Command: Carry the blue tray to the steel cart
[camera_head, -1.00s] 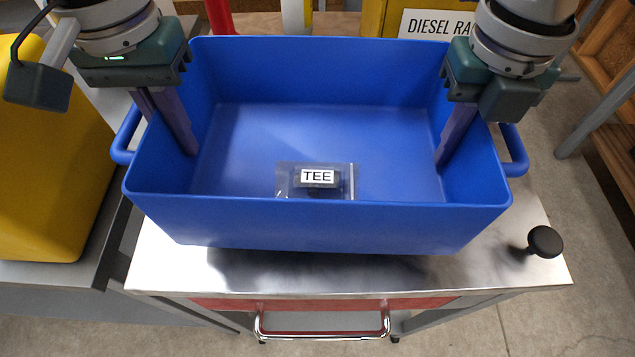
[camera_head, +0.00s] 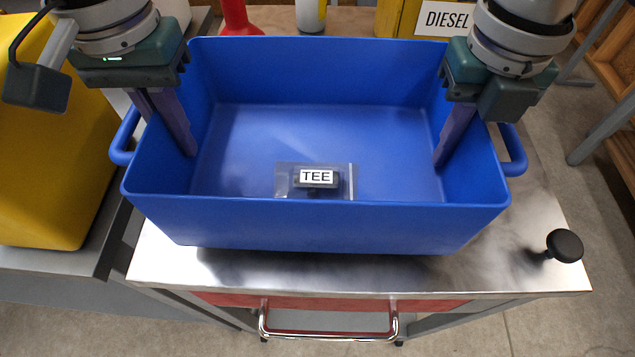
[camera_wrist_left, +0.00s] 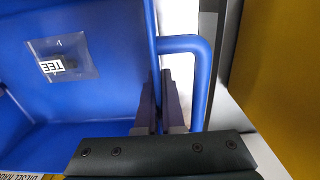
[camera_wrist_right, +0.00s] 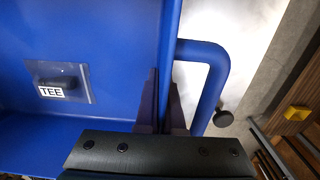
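The blue tray (camera_head: 318,225) is an open bin with a loop handle at each end. It holds a clear bag labelled TEE (camera_head: 316,178). My left gripper (camera_head: 172,122) is shut on the tray's left wall; in the left wrist view its fingers (camera_wrist_left: 161,105) straddle the wall inside the handle loop. My right gripper (camera_head: 458,132) grips the right wall the same way, and its fingers show in the right wrist view (camera_wrist_right: 162,105). The steel cart (camera_head: 330,275) has a shiny top and lies under the tray, which shades it. The gap between them is hard to judge.
A black knob (camera_head: 565,246) stands on the cart's right front corner. A yellow object (camera_head: 45,170) stands on a grey surface to the left. A red object (camera_head: 237,15) and a yellow box with a DIESEL sign (camera_head: 445,18) are behind the tray.

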